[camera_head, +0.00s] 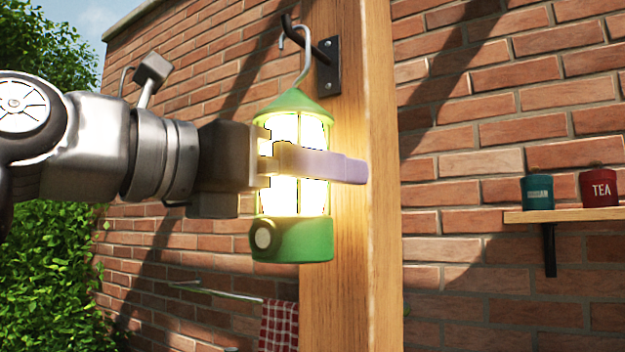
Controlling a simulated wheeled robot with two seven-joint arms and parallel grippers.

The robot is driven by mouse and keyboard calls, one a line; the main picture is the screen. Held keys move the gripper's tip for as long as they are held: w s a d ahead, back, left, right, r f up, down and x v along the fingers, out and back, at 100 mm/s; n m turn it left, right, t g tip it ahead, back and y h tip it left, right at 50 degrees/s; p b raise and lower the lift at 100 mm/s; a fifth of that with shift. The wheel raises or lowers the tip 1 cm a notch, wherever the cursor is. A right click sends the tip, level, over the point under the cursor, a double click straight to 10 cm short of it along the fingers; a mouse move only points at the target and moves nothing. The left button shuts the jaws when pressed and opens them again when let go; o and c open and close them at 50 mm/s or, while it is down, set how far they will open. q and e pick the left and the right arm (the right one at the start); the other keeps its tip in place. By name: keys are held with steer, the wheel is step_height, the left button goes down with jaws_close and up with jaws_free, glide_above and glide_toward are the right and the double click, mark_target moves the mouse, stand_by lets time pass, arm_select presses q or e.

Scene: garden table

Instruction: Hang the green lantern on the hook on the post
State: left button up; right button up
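The green lantern (292,240) is upright and lit, in front of the wooden post (385,250). Its wire hanger (304,68) rises from the green cap and curves over at the top, overlapping the black hook (315,52) fixed to the post by a dark plate. I cannot tell whether the hanger bears on the hook or is only close to it. My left gripper (312,164) comes in from the left, with a finger across the lantern's glowing middle. It appears shut around the lantern body; the far finger is mostly hidden. My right gripper is not in view.
A brick wall (480,260) stands behind the post. At the right, a wooden shelf (570,215) holds a teal tin (538,191) and a red TEA tin (601,188). A checked cloth (279,325) hangs from a rail at the bottom. Leaves fill the left edge.

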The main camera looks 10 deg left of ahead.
arm_select(q)
steer(key=b+v, duration=0.1)
steer(key=v, duration=0.6)
steer(key=shift+d, duration=0.1)
